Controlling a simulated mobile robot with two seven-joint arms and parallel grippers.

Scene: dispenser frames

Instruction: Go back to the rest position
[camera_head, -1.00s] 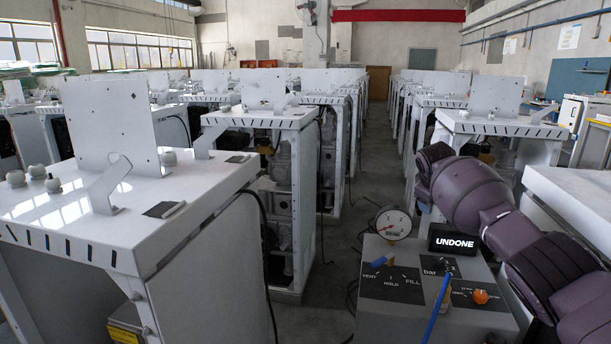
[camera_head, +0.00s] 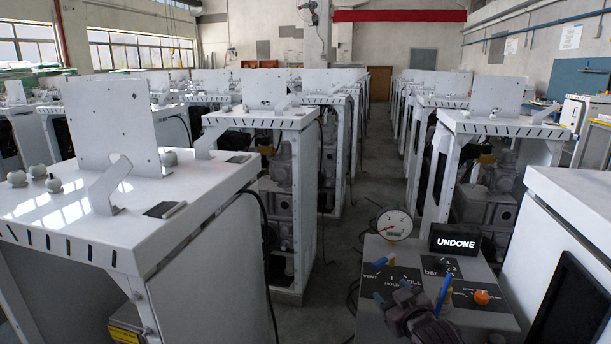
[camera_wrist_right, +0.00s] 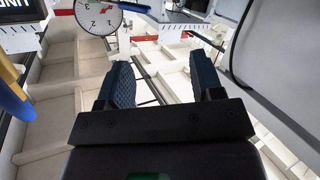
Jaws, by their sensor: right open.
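My right gripper (camera_head: 391,292) is low in the head view, in front of the grey control panel (camera_head: 460,328). It is open. In the right wrist view its two blue-padded fingers (camera_wrist_right: 164,84) stand apart with nothing between them. My left gripper is not in view. The gauge (camera_wrist_right: 98,14) and part of the sign (camera_wrist_right: 18,12) also show in the right wrist view.
A white cabinet (camera_head: 190,238) with grey knobs stands at the left. Another white cabinet (camera_head: 575,198) stands close at the right. Rows of similar frames fill the hall behind, with a clear aisle (camera_head: 365,165) between them.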

